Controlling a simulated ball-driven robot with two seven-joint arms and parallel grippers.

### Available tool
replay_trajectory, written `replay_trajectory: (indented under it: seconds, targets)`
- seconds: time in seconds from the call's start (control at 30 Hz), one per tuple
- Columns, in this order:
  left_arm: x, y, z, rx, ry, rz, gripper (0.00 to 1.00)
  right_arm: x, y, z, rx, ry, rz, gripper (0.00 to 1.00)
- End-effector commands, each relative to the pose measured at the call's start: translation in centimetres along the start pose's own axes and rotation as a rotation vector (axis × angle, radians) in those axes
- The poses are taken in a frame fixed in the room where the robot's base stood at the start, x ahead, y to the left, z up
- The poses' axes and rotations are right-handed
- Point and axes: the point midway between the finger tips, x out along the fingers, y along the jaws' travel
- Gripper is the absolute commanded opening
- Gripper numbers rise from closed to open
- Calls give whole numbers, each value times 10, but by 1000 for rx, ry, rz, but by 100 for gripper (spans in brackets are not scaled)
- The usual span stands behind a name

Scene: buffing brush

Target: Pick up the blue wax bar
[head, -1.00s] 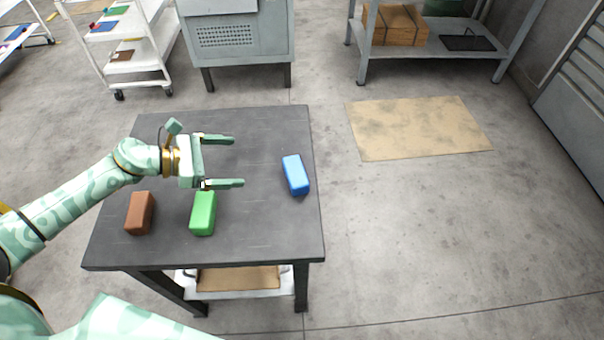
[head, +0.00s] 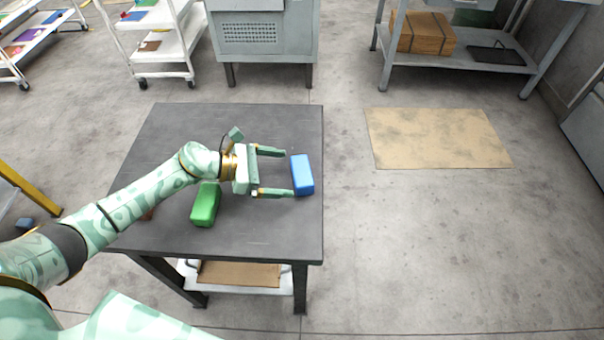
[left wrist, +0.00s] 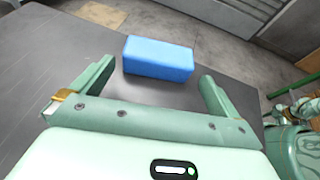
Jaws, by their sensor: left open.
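The blue wax bar (head: 302,175) lies near the right edge of the dark table (head: 175,130). My left gripper (head: 283,173) is open and empty, its fingers pointing right toward the bar. In the head view the fingertips are close to the bar's left side. In the left wrist view the blue bar (left wrist: 158,58) lies ahead, between the lines of the two open fingers (left wrist: 155,82) and mostly beyond their tips. I cannot tell whether a finger touches it. My right gripper is not in view.
A green bar (head: 205,204) lies on the table below my left wrist. The table's right edge is just past the blue bar. White shelf carts and a grey cabinet (head: 262,40) stand behind.

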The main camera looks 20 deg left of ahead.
Motion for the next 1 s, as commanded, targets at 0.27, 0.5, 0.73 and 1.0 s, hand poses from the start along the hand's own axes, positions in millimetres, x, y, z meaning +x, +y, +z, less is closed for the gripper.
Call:
replay_trajectory:
  seconds: [0.27,0.5,0.73,1.0]
  targets:
    - [43,3,-3,-2,-2,0,100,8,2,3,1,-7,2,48]
    - [50,2,-2,0,0,0,100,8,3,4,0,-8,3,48]
    - [50,2,-2,0,0,0,64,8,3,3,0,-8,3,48]
    - [49,2,-1,0,-1,0,64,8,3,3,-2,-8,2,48]
